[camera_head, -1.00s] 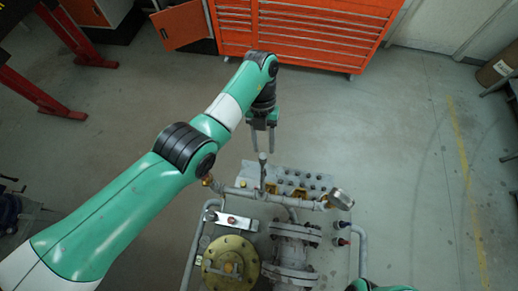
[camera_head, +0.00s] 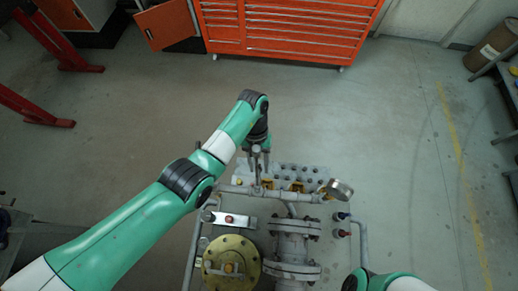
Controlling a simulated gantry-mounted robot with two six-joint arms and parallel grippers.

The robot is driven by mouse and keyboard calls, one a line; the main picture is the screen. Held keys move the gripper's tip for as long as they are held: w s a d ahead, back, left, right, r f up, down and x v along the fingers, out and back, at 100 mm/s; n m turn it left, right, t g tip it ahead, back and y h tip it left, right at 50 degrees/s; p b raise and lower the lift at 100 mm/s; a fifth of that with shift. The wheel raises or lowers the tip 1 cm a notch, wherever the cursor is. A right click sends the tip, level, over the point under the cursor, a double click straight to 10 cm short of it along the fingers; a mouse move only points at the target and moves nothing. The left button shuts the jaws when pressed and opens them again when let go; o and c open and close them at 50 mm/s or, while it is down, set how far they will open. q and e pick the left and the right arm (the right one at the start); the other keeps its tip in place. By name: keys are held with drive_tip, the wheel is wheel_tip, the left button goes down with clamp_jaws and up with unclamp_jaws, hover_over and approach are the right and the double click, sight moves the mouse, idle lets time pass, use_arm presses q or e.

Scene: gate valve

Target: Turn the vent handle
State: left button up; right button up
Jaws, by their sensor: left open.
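The valve rig has a grey horizontal pipe (camera_head: 280,194) along its far side. A thin upright grey handle (camera_head: 257,172), which looks like the vent handle, rises from this pipe near its left part. My left gripper (camera_head: 258,162) points down over the handle's top, with its fingers open. The handle's top appears between or just beside the fingers; from this angle I cannot tell whether they touch it. Part of my right arm (camera_head: 385,282) shows at the bottom right, but its gripper is out of the frame.
A round gauge (camera_head: 340,190) stands at the pipe's right end. A brass flange (camera_head: 231,262) and a grey flanged valve body (camera_head: 292,250) lie nearer. A rack with several holes (camera_head: 300,175) is behind the pipe. An orange tool cabinet (camera_head: 290,30) stands at the back; the floor between is clear.

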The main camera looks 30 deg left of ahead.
use_arm(q)
clamp_jaws()
drive_tip(key=shift+s+a+r+t+h+p, duration=0.1)
drive_tip(key=shift+a+r+t+h+p, duration=0.15)
drive_tip(key=shift+h+p, duration=0.65)
drive_tip(key=shift+s+a+f+m+t+h, duration=0.1)
drive_tip(key=shift+f+m+t+h, duration=0.15)
drive_tip(key=shift+h, duration=0.5)
drive_tip(key=shift+a+f+m+t+h, duration=0.1)
drive_tip(key=shift+m+t+h, duration=0.1)
drive_tip(key=shift+t+h, duration=0.35)
drive_tip(key=shift+s+a+f+m+t+h, duration=0.15)
drive_tip(key=shift+f+m+h, duration=0.1)
drive_tip(key=shift+h, duration=0.65)
drive_tip(key=shift+w+r, duration=0.1)
unclamp_jaws()
